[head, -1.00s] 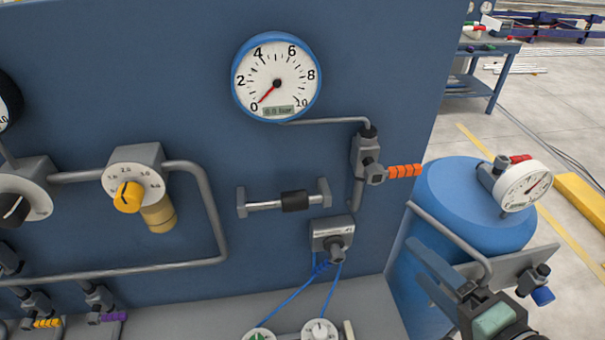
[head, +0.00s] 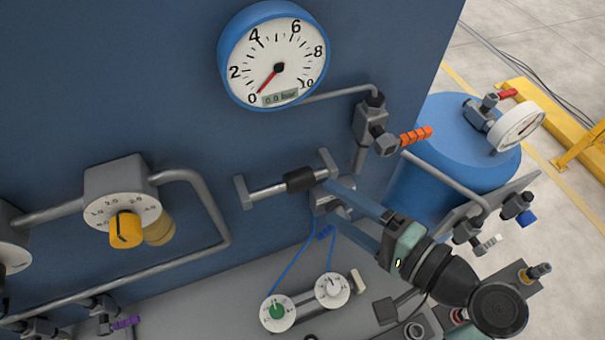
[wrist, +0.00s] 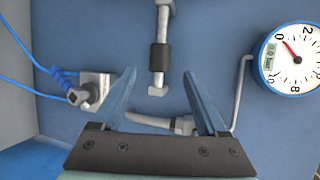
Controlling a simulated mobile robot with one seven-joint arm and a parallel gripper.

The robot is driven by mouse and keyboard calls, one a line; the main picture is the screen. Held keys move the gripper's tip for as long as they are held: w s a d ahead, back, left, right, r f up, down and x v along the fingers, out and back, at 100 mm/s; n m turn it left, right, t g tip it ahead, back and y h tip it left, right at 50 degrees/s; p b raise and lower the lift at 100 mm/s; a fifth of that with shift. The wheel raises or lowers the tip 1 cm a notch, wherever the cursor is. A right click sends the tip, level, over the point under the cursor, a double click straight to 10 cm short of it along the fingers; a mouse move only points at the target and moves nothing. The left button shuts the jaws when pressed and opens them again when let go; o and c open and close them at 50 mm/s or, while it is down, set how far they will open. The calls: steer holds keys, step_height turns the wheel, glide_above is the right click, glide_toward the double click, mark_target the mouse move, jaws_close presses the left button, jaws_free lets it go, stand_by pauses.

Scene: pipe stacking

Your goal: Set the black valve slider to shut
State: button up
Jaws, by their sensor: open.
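The black slider (head: 300,180) sits on a silver rod (head: 267,192) fixed to the blue panel between two grey end brackets, right of the rod's middle in the head view. In the wrist view the slider (wrist: 159,57) lies just beyond my fingertips, in line with the gap between them, with one end bracket (wrist: 157,91) nearer. My gripper (head: 329,203) is open and empty, with its blue fingers reaching toward the right end of the rod. In the wrist view the gripper (wrist: 158,75) shows both fingers apart. I cannot tell whether a finger touches anything.
A round gauge (head: 275,66) above reads 0.0 bar. A valve with an orange handle (head: 416,136) stands right of the rod. A grey port block (wrist: 96,86) with blue tubing lies beside a finger. A yellow knob (head: 125,231) and pipes are at left.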

mark_target(306, 187)
steer(key=p+x, duration=0.2)
steer(key=x, duration=0.6)
steer(key=shift+c, duration=0.3)
jaws_close()
stand_by(1.0)
